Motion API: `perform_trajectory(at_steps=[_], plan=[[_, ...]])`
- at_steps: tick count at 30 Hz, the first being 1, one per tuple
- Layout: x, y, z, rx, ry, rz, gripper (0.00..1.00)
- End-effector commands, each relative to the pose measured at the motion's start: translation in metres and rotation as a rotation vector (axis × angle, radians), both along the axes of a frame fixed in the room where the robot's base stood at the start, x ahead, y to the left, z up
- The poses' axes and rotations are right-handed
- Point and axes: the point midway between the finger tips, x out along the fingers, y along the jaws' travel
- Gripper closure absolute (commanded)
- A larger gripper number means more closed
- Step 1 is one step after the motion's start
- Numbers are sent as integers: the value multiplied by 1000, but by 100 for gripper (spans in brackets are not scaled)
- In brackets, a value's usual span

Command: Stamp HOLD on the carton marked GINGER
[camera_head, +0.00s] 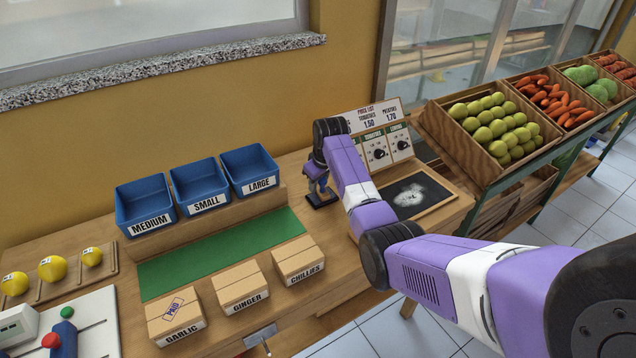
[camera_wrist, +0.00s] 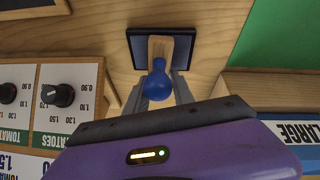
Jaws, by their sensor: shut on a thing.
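My gripper (camera_head: 319,182) is at the back of the bench, right of the blue bins. It is shut on a stamp with a blue knob (camera_wrist: 157,84) and a wooden body (camera_wrist: 172,46). The stamp is over a dark square pad (camera_wrist: 138,50); I cannot tell whether they touch. The pad also shows in the head view (camera_head: 321,202). No wording on the stamp shows. The carton marked GINGER (camera_head: 240,285) stands in the front row, between GARLIC (camera_head: 173,316) and CHILLIES (camera_head: 298,259). Its visible top has no mark; GARLIC's top bears a PAID print.
A green mat (camera_head: 220,252) lies behind the cartons. Blue bins MEDIUM (camera_head: 147,206), SMALL (camera_head: 200,186) and LARGE (camera_head: 249,170) stand on a raised step (camera_head: 215,222). A dial panel (camera_head: 385,147) and a dark slate (camera_head: 419,196) are to the right of my gripper.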

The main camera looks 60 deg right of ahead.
Motion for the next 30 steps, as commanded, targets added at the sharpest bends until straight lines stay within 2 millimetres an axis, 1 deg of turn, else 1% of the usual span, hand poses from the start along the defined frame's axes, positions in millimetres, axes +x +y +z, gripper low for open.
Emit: perform_trajectory(at_steps=[1, 5, 11, 30], plan=[[-2, 1, -4, 5, 6, 0, 97], [-2, 2, -5, 5, 7, 0, 97], [-2, 2, -1, 6, 7, 0, 97], [-1, 1, 49, 2, 2, 0, 97]])
